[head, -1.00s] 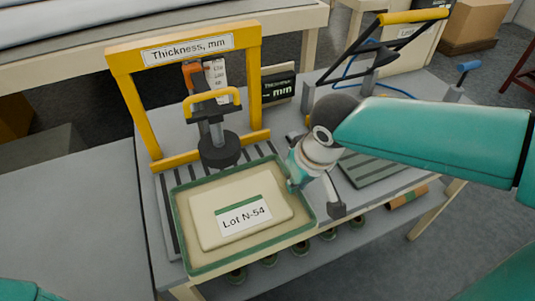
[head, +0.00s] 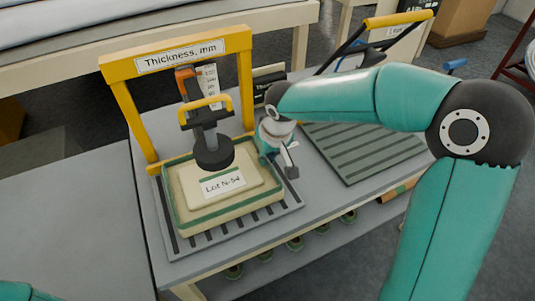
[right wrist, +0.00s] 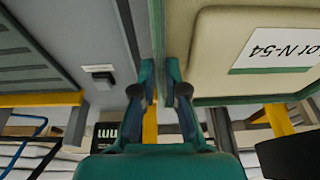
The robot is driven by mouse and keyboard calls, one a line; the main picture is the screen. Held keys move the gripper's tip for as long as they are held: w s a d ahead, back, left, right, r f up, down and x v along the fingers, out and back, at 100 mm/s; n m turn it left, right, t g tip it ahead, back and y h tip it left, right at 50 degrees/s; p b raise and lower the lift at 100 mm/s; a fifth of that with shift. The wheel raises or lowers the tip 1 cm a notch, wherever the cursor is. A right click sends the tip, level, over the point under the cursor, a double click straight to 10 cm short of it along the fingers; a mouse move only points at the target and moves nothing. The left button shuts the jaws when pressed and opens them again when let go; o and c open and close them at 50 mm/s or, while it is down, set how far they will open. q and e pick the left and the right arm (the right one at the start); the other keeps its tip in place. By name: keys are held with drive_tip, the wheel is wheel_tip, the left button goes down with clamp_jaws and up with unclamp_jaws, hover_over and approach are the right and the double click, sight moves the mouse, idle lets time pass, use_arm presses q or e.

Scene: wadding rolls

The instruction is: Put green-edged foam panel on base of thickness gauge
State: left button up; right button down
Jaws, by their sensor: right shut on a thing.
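The green-edged foam panel (head: 245,194), cream with a label "Lot N-54", lies level over the ribbed grey base (head: 236,229) of the thickness gauge, inside the yellow frame (head: 122,115). The black round foot (head: 214,152) of the gauge is above the panel's back part. I cannot tell whether the panel touches the base or is just above it. My right gripper (head: 272,150) is shut on the panel's right edge; in the right wrist view its fingers (right wrist: 166,88) pinch the green rim (right wrist: 159,40). My left gripper is out of view.
A second ribbed grey plate (head: 365,150) with a yellow-handled device (head: 398,19) stands to the right. A dark "mm" sign (head: 268,82) is behind the gripper. Green-ended rolls (head: 295,243) lie below the table. The grey surface at left (head: 70,220) is clear.

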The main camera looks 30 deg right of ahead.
drive_tip(key=c, duration=1.2)
unclamp_jaws()
drive_tip(key=v, duration=1.2)
